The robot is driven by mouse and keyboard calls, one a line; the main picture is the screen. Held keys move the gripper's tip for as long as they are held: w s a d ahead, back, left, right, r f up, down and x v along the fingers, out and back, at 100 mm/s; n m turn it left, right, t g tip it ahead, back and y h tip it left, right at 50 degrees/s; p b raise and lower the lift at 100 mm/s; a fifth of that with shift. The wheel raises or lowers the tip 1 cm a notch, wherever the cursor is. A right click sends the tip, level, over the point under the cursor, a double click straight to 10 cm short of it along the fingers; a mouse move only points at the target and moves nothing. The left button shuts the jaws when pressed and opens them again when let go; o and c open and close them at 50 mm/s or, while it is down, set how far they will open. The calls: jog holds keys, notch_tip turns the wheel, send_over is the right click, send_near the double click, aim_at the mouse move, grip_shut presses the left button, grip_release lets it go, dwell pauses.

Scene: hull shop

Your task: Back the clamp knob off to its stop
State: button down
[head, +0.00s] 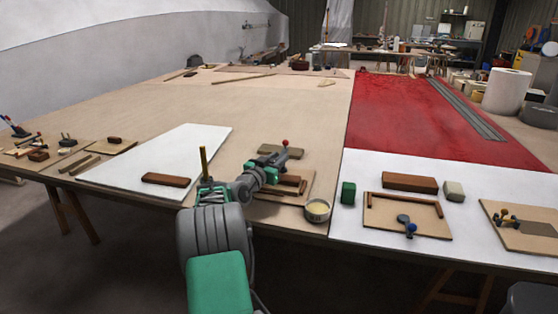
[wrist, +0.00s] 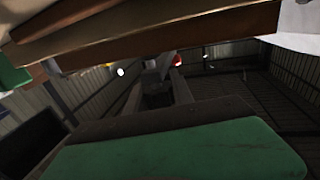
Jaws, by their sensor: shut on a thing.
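The clamp stands on a light wooden board (head: 303,197) with brown strips, near the front edge of the bench. A small red ball (head: 285,142) stands up at the clamp, just beyond my gripper. My gripper (head: 281,160) reaches in low over the board from the front left and is shut on the clamp knob. The jaws and my wrist hide most of the clamp and the knob. In the wrist view the grey jaws (wrist: 158,78) are close together, and a bit of red (wrist: 177,60) shows just beyond them. The grip itself is dark and unclear there.
A tub (head: 317,210) of pale stuff and a green block (head: 348,192) stand right of the board. A similar board with a blue ball (head: 411,229) lies further right. A brown block (head: 166,180) lies on the white sheet (head: 150,160) at left. The bench behind is mostly clear.

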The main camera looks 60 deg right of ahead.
jog(key=n+t, duration=0.3)
jog(key=t, duration=0.2)
jog(key=shift+w+p, duration=0.15)
jog(key=shift+p, duration=0.15)
jog(key=n+t, duration=0.1)
jog(key=n+t+y, duration=0.1)
jog(key=t, duration=0.1)
jog(key=n+t+y+b, duration=0.1)
jog(key=shift+w+f, duration=0.2)
jog(key=shift+w, duration=0.1)
jog(key=n+t+b, duration=0.1)
jog(key=n+t+y+b, duration=0.2)
jog(key=t, duration=0.1)
jog(key=shift+w+a+b, duration=0.3)
jog(key=shift+w+b, duration=0.05)
jog(key=shift+w, duration=0.05)
jog(key=shift+w+a+r+n+t+y+b, duration=0.1)
jog(key=shift+w+n+t+y+b, duration=0.05)
jog(key=shift+n+t+y+b, duration=0.35)
jog(key=shift+w+a+r+n+t+y+b, duration=0.1)
jog(key=shift+n+t+y+b, duration=0.3)
jog(key=shift+y, duration=0.3)
jog(key=c, duration=1.1)
grip_release()
jog(key=p+v, duration=0.1)
jog(key=v, duration=0.6)
jog(key=shift+s+a+f, duration=0.1)
jog(key=shift+s+a, duration=0.15)
jog(key=shift+s, duration=0.05)
